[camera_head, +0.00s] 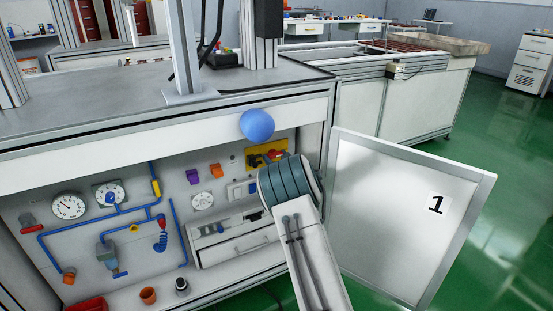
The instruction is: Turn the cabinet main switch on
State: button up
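The cabinet (95,240) stands open below the workbench top. On its back wall, at the upper right, is a yellow plate (250,160) with red and dark parts on it. It looks like the main switch, but its lower right is hidden by my arm and I cannot tell its position. My arm reaches up from the bottom of the picture, and its dark banded joint is just below and right of the yellow plate. My gripper is hidden, so I cannot see its fingers or any contact.
The cabinet door (385,215), marked 1, stands open right of my arm. A blue ball (257,124) appears before the bench front, above the yellow plate. Blue pipes, gauges (68,206) and a drawer (238,249) fill the cabinet. Green floor (500,245) is clear at right.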

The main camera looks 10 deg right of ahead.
jog(key=shift+r+m, duration=0.1)
jog(key=shift+m, duration=0.2)
jog(key=shift+d+m+p, duration=0.1)
jog(key=shift+m+p, duration=0.4)
jog(key=shift+p, duration=0.25)
jog(key=shift+r+m+p, duration=0.1)
jog(key=shift+m+p, duration=0.8)
jog(key=shift+m, duration=0.3)
jog(key=m+p, duration=0.3)
jog(key=m, duration=0.5)
jog(key=m+p, duration=0.1)
jog(key=m, duration=0.1)
jog(key=shift+f+m, duration=0.2)
jog(key=shift+m, duration=0.2)
jog(key=shift+m+p, duration=0.3)
jog(key=shift+m, duration=1.2)
jog(key=shift+a, duration=0.2)
jog(key=o, duration=0.7)
